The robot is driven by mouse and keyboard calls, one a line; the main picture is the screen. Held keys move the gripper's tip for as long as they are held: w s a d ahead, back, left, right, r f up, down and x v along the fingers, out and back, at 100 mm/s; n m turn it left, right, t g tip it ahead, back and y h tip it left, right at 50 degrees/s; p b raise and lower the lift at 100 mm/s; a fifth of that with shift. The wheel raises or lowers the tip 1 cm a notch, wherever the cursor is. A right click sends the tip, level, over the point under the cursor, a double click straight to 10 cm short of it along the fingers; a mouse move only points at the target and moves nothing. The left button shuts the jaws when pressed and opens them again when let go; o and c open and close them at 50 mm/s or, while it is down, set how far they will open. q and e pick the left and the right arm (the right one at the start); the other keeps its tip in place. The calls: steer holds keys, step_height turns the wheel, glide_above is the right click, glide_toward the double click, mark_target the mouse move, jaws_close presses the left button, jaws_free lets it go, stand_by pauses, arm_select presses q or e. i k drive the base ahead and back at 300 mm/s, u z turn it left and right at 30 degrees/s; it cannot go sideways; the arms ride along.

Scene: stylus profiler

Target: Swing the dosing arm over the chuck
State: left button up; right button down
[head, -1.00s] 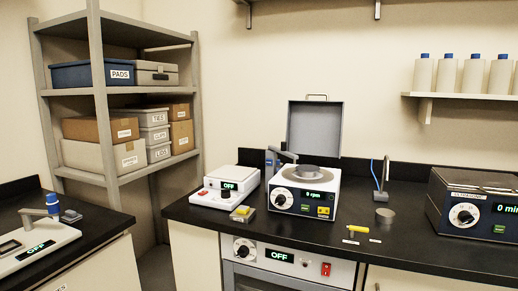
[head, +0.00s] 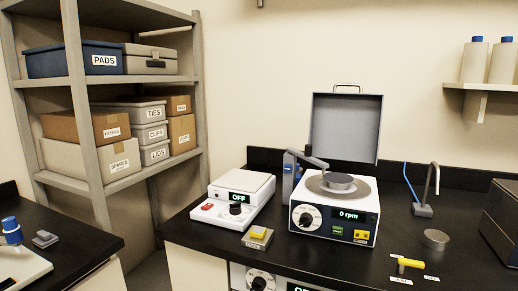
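The spin coater (head: 331,217) stands on the black bench right of centre in the head view. It is a white box with a dial, a display reading 0 rpm, and green and yellow buttons. Its grey lid (head: 346,127) stands open behind it. The round chuck (head: 338,182) sits in the bowl on top. The grey dosing arm (head: 306,157) rises from a post with a blue part at the left rear and reaches right, its end near the bowl's rear left edge. Neither of my grippers shows.
A hotplate-like unit (head: 233,198) reading OFF and a small yellow-topped block (head: 258,237) stand left of the coater. To the right are a metal cylinder (head: 435,239), a yellow-handled tool (head: 409,263) and a stand with a blue tube (head: 422,210). Shelving (head: 88,170) fills the left.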

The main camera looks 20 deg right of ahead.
mark_target(306, 156)
steer(key=z, duration=0.3)
steer(key=i, duration=1.1)
steer(key=z, duration=0.7)
